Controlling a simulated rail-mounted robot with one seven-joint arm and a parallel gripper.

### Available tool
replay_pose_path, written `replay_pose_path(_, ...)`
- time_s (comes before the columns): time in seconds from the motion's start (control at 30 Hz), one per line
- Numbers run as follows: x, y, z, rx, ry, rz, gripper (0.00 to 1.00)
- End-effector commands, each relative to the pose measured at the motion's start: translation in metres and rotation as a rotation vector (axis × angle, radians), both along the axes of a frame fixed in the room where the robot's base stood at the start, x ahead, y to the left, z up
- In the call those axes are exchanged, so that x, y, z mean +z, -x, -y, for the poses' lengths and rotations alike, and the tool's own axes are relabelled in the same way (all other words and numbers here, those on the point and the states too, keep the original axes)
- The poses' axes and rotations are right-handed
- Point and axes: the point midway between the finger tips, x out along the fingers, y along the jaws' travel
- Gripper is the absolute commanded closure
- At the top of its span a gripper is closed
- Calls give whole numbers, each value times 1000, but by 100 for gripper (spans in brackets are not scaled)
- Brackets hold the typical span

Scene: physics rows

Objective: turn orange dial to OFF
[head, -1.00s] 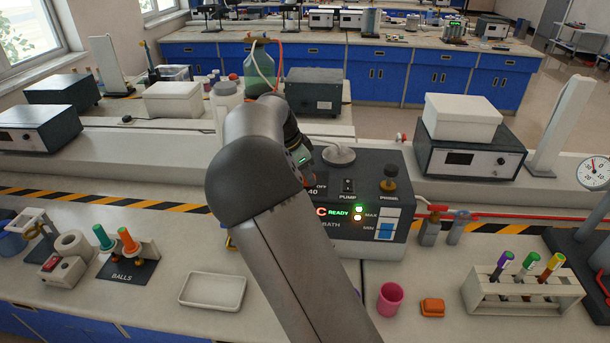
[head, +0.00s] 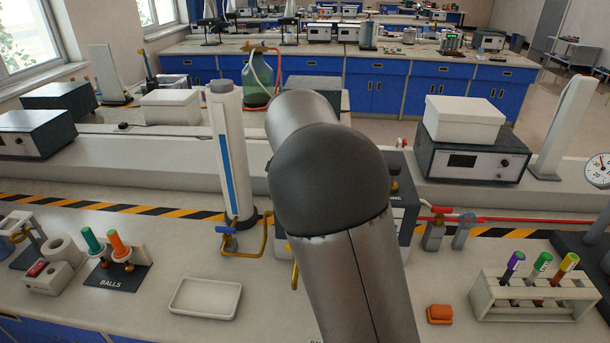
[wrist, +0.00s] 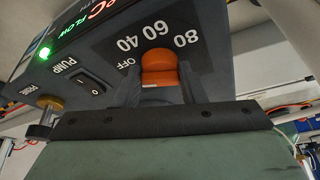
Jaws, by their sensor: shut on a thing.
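The orange dial (wrist: 158,66) shows in the wrist view on the dark panel of the bath unit (wrist: 100,58), with OFF, 40, 60 and 80 printed around it. My gripper (wrist: 158,88) is shut on the dial, one grey finger on each side. I cannot tell exactly which mark the dial points to. In the head view my arm hides the dial, the gripper and most of the unit (head: 410,215).
A rocker switch marked PUMP (wrist: 92,88) and a brass PRIME knob (wrist: 48,103) sit beside the dial. In the head view a tall white column with a blue stripe (head: 232,160) stands left of my arm. A test tube rack (head: 535,300) stands at right.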

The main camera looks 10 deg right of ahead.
Motion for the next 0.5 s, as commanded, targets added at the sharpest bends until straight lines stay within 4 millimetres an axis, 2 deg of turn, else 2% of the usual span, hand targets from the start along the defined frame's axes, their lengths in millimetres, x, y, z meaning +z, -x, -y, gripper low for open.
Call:
replay_pose_path(0.47,1,0,0,19,0,1,86)
replay_pose_path(0.5,1,0,0,19,0,1,61)
